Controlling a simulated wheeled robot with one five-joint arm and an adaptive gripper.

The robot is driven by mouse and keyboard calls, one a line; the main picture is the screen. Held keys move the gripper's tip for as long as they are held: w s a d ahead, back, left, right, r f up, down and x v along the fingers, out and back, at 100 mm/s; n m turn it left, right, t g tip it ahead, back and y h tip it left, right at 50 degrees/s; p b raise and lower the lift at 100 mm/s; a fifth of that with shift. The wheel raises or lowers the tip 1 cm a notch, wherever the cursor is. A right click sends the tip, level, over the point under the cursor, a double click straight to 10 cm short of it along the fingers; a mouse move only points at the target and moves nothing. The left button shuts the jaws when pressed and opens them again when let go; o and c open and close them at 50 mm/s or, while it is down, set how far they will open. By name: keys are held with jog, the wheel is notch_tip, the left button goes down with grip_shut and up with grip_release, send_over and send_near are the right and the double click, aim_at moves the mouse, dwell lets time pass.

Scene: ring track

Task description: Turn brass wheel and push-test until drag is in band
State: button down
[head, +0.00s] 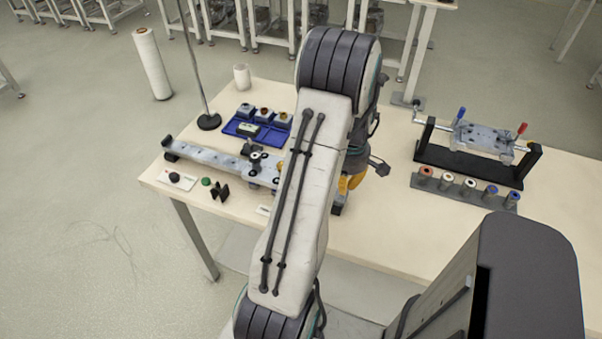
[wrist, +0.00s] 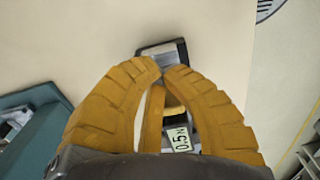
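My gripper (wrist: 162,68) has thick yellow fingers, bent inward with tips close together. I cannot tell whether the fingers grip this labelled piece. In the head view the yellow fingers (head: 352,180) are low over the table, partly behind my arm, close to a dark block (head: 338,205). A long grey rail (head: 205,154) lies left of my arm, with a dark carriage (head: 256,160) at its right end. I cannot make out a brass wheel; my arm hides part of this area.
A blue tray (head: 234,128) with small blocks stands behind the rail. A pole stand (head: 209,121) and white cup (head: 242,77) are further back. At right are a fixture with a grey plate (head: 485,137) and a spool rack (head: 462,190). The table's front middle is bare.

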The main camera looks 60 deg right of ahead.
jog(key=shift+w+a, duration=0.1)
jog(key=shift+w, duration=2.45)
jog(key=shift+w+a, duration=0.1)
jog(key=shift+w, duration=1.15)
jog(key=shift+s+r+p, duration=0.2)
jog(key=shift+s+r, duration=0.3)
jog(key=shift+s, duration=0.25)
jog(key=shift+s+r+p, duration=0.2)
jog(key=shift+s+r, duration=0.3)
jog(key=shift+s, duration=0.25)
